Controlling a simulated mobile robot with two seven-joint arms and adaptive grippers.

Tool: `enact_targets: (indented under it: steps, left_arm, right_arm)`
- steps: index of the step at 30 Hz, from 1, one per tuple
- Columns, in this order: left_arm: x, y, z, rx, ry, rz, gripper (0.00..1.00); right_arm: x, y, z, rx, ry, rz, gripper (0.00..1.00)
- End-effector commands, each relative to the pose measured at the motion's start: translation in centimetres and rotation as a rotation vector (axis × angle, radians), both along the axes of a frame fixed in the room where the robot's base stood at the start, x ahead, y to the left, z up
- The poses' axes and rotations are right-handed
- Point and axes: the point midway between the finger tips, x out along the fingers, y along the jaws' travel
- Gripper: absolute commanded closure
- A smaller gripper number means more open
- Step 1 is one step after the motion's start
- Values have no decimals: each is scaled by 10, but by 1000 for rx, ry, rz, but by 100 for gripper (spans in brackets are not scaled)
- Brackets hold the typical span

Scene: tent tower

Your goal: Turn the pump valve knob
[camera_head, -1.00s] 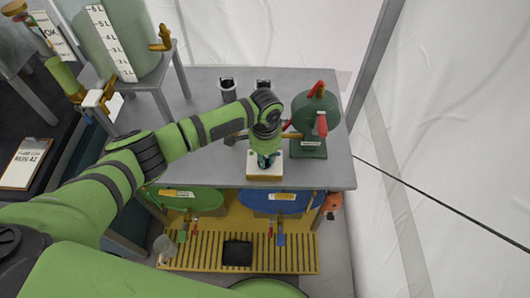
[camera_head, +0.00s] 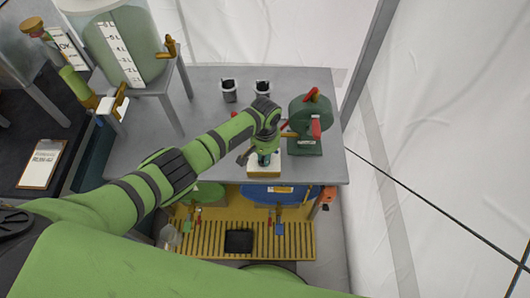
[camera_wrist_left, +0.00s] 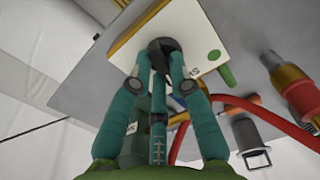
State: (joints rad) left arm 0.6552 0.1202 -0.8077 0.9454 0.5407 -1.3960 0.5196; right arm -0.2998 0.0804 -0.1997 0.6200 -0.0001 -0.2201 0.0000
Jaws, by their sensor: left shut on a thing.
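A pale valve block with a yellow edge (camera_head: 265,176) sits on the grey table near its front edge. In the left wrist view its white top face (camera_wrist_left: 195,28) carries a green dot and partly hidden lettering. A dark round knob (camera_wrist_left: 163,46) stands on that face. My left gripper (camera_head: 265,160) reaches down onto the block from above. In the left wrist view the teal fingers of my left gripper (camera_wrist_left: 163,65) are closed around the knob and hide part of it. How far the knob is turned cannot be told. My right gripper is in neither view.
A green pump with red handles (camera_head: 310,120) stands close right of the block. Two dark cups (camera_head: 229,92) stand behind it. A scaled tank (camera_head: 120,45) stands at the left. A red hose (camera_wrist_left: 265,118) runs close to my fingers. The table's right front is clear.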

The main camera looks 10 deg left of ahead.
Motion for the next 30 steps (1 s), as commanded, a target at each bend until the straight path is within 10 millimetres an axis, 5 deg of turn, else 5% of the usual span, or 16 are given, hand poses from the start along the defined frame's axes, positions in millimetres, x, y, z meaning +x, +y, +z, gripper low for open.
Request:
enact_targets:
  steps: [19, 21, 22, 30]
  left_arm:
    - [1, 0, 0, 0, -2, 53, 100]
    - [1, 0, 0, 0, -2, 52, 60]
    - [1, 0, 0, 0, -2, 52, 56]
    - [1, 0, 0, 0, -2, 52, 56]
  right_arm:
    - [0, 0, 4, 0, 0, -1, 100]
    - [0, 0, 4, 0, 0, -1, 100]
    - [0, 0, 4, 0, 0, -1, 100]
    - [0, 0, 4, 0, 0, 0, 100]
